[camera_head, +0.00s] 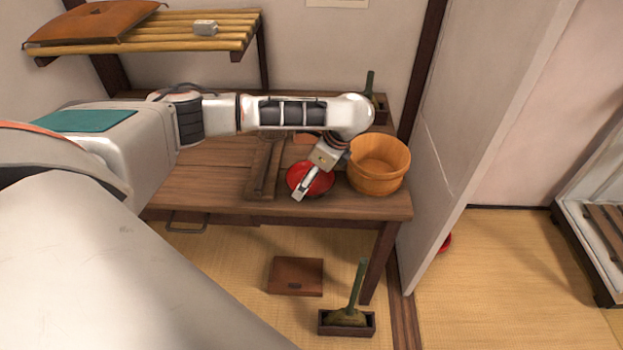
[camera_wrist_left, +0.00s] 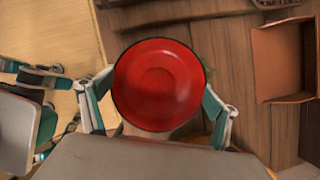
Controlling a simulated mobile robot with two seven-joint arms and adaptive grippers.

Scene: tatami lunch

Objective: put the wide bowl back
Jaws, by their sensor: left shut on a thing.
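The wide bowl (camera_head: 318,184) is red and round. In the head view it is at the front of the wooden table, left of a wooden tub. My left gripper (camera_head: 304,186) reaches over it and is shut on it. In the left wrist view the bowl (camera_wrist_left: 158,82) fills the middle, with a finger of my left gripper (camera_wrist_left: 160,112) at each side. I cannot tell whether the bowl touches the table. White and teal parts at the left edge of the wrist view look like my right gripper (camera_wrist_left: 45,115); its jaws are unclear.
The wooden tub (camera_head: 378,165) stands close to the right of the bowl. A dark wooden rack (camera_head: 262,168) lies to its left. The table (camera_head: 200,187) is bare further left. A white partition (camera_head: 465,130) rises beyond the right end. A brush holder (camera_head: 347,322) stands on the floor.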

